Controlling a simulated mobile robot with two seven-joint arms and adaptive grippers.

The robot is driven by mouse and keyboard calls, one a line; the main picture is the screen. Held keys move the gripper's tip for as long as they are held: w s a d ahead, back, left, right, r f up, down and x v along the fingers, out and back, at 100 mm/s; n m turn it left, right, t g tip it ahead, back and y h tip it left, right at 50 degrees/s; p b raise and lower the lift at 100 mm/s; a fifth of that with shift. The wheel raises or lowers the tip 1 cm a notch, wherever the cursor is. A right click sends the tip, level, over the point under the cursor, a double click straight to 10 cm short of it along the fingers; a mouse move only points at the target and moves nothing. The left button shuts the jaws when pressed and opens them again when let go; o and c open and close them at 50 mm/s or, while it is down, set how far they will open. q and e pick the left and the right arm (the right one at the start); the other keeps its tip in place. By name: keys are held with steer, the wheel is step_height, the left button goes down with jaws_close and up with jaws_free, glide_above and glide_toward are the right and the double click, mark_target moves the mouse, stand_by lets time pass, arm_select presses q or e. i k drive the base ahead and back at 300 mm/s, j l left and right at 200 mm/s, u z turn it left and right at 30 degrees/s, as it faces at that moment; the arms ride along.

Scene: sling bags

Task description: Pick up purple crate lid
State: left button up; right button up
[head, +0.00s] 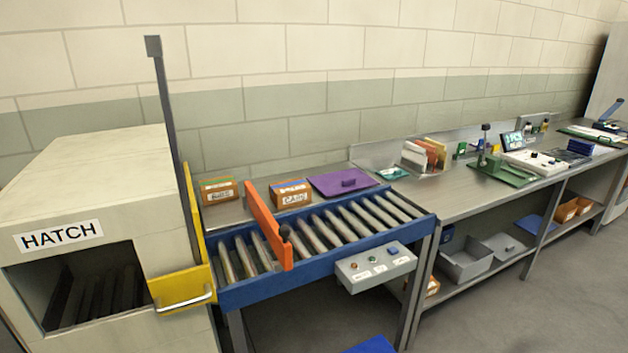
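The purple crate lid (330,187) lies flat on the grey bench top behind the roller conveyor. A darker purple handle block (348,182) stands up from its middle. Its top looks uncovered. Neither of my grippers shows in the head view, so I cannot see whether they are open or shut.
A blue-framed roller conveyor (335,232) with an orange bar (268,225) across it lies in front of the lid. Cardboard boxes (291,193) stand left of the lid. A control box (376,268) hangs on the conveyor's front. A hatch housing (95,230) stands left; open floor lies front right.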

mark_target(331, 184)
steer(key=i+l+u, duration=0.2)
steer(key=l, duration=0.3)
steer(key=l+u, duration=0.2)
steer(key=l, duration=0.35)
steer(key=i+l+u, duration=0.1)
steer(key=l, duration=0.6)
steer(key=i+l+u, duration=0.1)
steer(key=l, duration=0.65)
steer(key=l+u, duration=0.1)
steer(key=l, duration=0.6)
steer(key=i, duration=0.05)
